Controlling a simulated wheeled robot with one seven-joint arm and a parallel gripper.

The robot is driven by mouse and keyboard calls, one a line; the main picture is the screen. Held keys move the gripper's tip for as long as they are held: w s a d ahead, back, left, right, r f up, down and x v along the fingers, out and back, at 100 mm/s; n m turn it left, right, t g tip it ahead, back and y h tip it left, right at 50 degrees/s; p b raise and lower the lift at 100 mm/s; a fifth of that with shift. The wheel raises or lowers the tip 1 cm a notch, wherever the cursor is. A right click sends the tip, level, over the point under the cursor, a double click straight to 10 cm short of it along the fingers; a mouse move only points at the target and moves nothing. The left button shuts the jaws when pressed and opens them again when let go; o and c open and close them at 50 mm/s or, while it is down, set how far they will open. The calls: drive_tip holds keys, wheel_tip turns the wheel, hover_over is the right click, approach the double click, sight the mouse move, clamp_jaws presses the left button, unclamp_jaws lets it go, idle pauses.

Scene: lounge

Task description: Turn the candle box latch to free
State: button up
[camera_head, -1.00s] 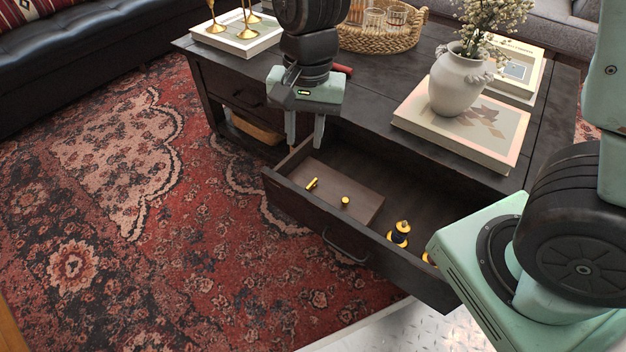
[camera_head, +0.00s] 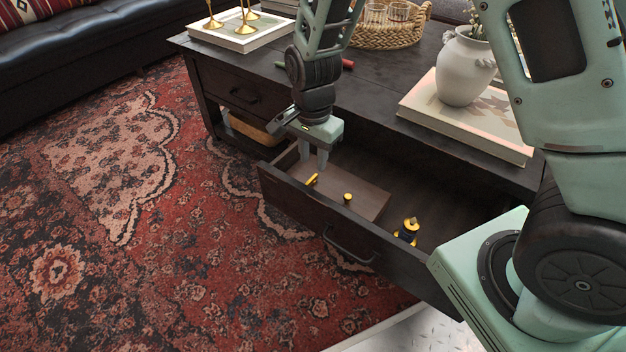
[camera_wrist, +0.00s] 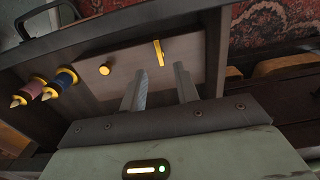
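The candle box (camera_head: 365,194) is a flat brown wooden box in the left part of the open drawer. Its latch (camera_head: 312,179) is a short yellow bar near the box's left end; it also shows in the wrist view (camera_wrist: 158,52), standing almost along the finger direction. A round yellow knob (camera_head: 347,197) is on the same box, apart from the latch. My gripper (camera_head: 313,166) points down over the box's left end. In the wrist view its two fingers (camera_wrist: 160,72) are apart with nothing between them, and the latch lies just beyond the tips. Contact is not visible.
The drawer (camera_head: 330,225) sticks out from the dark coffee table (camera_head: 385,125). A book (camera_head: 470,120) with a white vase (camera_head: 463,68) and a wicker tray (camera_head: 385,38) are on the tabletop.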

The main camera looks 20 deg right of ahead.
sight(313, 177)
wheel_tip(313, 177, down, 5)
drive_tip(key=shift+f+b, duration=0.15)
drive_tip(key=shift+b, duration=0.95)
